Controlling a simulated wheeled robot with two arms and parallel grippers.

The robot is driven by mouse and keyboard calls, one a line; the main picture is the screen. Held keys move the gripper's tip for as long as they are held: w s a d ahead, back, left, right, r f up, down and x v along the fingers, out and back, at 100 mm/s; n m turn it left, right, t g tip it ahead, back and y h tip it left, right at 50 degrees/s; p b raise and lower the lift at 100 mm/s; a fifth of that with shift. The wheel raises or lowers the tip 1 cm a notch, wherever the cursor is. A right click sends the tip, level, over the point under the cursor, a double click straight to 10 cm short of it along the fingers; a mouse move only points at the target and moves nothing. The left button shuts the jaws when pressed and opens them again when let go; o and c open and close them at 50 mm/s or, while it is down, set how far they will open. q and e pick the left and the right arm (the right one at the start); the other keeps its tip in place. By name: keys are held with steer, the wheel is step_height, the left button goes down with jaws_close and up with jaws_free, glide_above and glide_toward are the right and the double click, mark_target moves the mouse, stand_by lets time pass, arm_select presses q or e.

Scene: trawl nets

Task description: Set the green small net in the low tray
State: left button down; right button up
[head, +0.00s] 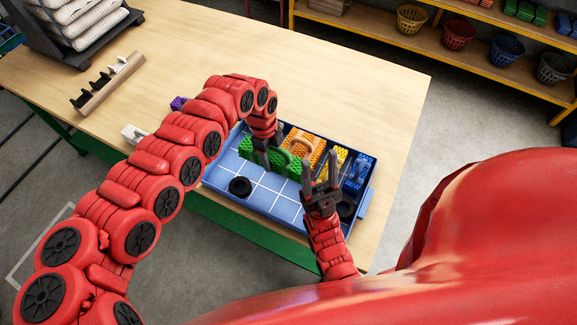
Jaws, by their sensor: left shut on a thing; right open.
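The low tray (222,184) is blue with a light grid on its floor and stands on the wooden table. The green small net (280,162) is a bumpy green bundle, over or in the tray's middle, left of an orange bundle (303,142). My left gripper (262,158) reaches down from above and is shut on the green net, hiding part of it. I cannot tell whether the net touches the tray floor. My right gripper (320,162) is open and empty, pointing up over the tray's right part, in front of a yellow bundle (337,157).
A blue bundle (359,175) lies at the tray's right end. A black ring (240,187) lies at the tray's left front, and another (346,208) at the right. A rack with dark hooks (108,82) lies at the table's left. The table behind the tray is clear.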

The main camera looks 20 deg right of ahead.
arm_select(q)
steer(key=shift+f, duration=0.5)
steer(key=shift+w+f, duration=0.15)
steer(key=shift+f, duration=0.1)
steer(key=p, duration=0.1)
glide_above(275, 179)
step_height(275, 179, down, 6)
steer(key=shift+r, duration=0.25)
steer(key=shift+a+f+p, duration=0.1)
steer(key=shift+f+p, duration=0.25)
steer(key=shift+f, duration=0.2)
step_height(275, 179, down, 3)
steer(key=shift+w, duration=0.1)
steer(key=shift+f, duration=0.1)
